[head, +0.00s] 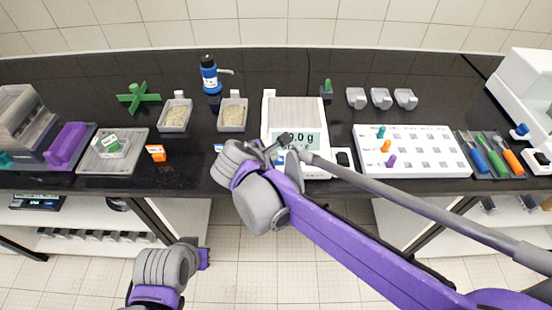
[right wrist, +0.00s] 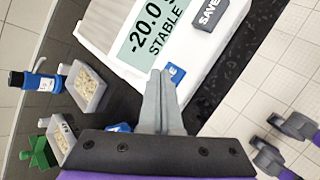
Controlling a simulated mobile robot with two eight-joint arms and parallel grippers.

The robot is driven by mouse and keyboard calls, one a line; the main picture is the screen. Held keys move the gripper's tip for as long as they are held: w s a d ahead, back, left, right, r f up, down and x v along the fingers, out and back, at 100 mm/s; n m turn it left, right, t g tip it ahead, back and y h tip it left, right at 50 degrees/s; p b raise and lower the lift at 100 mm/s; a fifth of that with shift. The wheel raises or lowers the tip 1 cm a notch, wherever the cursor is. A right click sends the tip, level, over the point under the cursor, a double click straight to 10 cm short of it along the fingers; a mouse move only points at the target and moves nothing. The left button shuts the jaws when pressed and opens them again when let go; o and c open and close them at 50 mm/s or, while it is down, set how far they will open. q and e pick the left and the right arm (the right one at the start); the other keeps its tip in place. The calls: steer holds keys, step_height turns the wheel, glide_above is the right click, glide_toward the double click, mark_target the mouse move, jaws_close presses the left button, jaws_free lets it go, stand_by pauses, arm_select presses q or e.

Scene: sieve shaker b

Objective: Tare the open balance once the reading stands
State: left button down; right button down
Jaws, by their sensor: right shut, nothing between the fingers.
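The open balance (head: 267,112) stands at the middle of the bench, and its flat pan (head: 297,109) looks empty. In the right wrist view its display (right wrist: 150,32) reads -20.0 g, STABLE. A blue key (right wrist: 176,73) sits below the display; my fingertips cover part of its label. The grey SAVE key (right wrist: 210,14) is beside it. My right gripper (right wrist: 161,72) is shut and empty, its tips over or at the blue key's edge; I cannot tell whether they touch it. My left gripper (head: 190,262) hangs low before the bench, its fingers unclear.
Two trays of grainy material (head: 175,116) (head: 232,116) and a blue bottle (head: 210,75) stand left of the balance. A white rack with coloured pegs (head: 430,160) and several grey scoop-like pieces (head: 381,98) are to its right. My right arm crosses the bench's front edge.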

arm_select(q)
steer(key=shift+f, duration=0.15)
arm_select(e)
steer(key=shift+f, duration=0.2)
stand_by(0.3)
arm_select(q)
steer(key=shift+w+r+p, duration=0.2)
steer(key=shift+r+p, duration=0.3)
steer(key=shift+r, duration=0.2)
arm_select(e)
steer(key=shift+r, duration=0.9)
arm_select(q)
steer(key=shift+r, duration=0.1)
